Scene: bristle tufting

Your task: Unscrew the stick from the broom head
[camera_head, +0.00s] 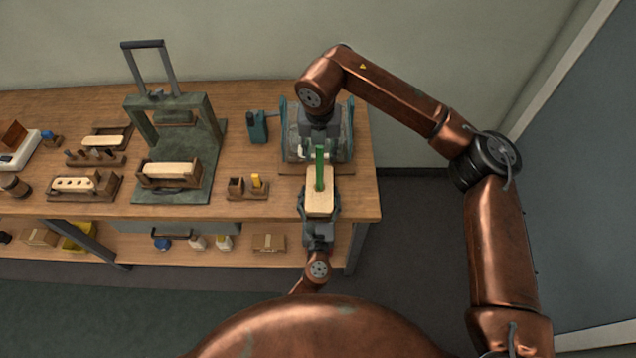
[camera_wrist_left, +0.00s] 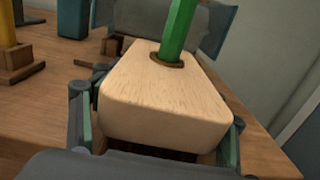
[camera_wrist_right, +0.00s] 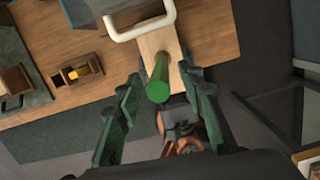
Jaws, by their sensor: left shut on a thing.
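The broom head (camera_head: 319,204) is a pale wooden block at the front right of the bench. The green stick (camera_head: 320,168) stands up from a dark-rimmed hole in its top, as the left wrist view shows (camera_wrist_left: 178,30). My left gripper (camera_head: 320,212) is shut on the block, with a finger on each side of it. My right gripper (camera_head: 319,148) is above and behind the block. In the right wrist view its open fingers (camera_wrist_right: 163,84) lie on either side of the stick's end (camera_wrist_right: 157,91), with gaps. Whether the stick is fully between the fingertips is hard to tell.
A teal fixture with a white handle (camera_wrist_right: 140,25) stands just behind the block. A green-grey press (camera_head: 172,125) and several wooden trays are to the left. A small holder with a yellow piece (camera_head: 257,182) is nearby. The bench's right edge is close.

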